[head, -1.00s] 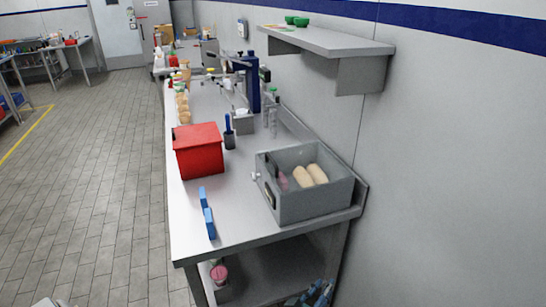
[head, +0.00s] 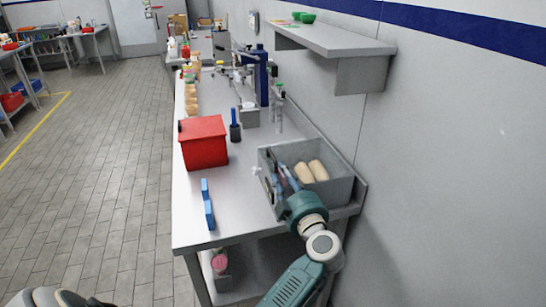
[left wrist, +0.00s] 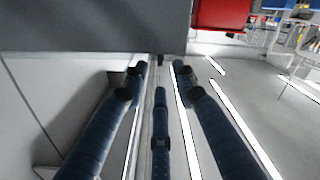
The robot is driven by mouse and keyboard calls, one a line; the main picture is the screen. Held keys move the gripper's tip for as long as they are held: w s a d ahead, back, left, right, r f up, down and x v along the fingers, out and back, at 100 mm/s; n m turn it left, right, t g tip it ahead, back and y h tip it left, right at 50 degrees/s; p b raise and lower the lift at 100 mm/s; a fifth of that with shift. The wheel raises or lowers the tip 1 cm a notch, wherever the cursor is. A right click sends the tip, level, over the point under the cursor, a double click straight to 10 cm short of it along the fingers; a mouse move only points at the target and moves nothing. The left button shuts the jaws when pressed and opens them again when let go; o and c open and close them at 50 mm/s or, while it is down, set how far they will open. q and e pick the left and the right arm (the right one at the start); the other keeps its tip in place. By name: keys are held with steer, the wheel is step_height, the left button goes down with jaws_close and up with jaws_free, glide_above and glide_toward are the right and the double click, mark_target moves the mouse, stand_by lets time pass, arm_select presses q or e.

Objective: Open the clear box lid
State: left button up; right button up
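The box (head: 335,190) stands at the near right end of the workbench, grey and partly see-through. Two tan loaf-like things (head: 312,171) show inside it. I cannot make out its lid clearly. My left gripper (head: 285,174) is at the box's left front side, its dark blue fingers over or in front of that side; I cannot tell whether they touch it. In the left wrist view the fingers of the gripper (left wrist: 160,75) are spread apart with nothing held, and a grey surface, likely the box (left wrist: 100,25), fills the top. My right gripper is not in view.
A dark blue tool (head: 235,130) and a pump-like stand (head: 262,85) are behind. A wall shelf (head: 330,42) hangs above. The bench's near left is mostly clear.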

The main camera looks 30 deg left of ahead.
mark_target(275, 161)
arm_select(q)
steer(key=x, duration=1)
steer(key=shift+a+p, duration=0.1)
steer(key=shift+p, duration=0.3)
jaws_close()
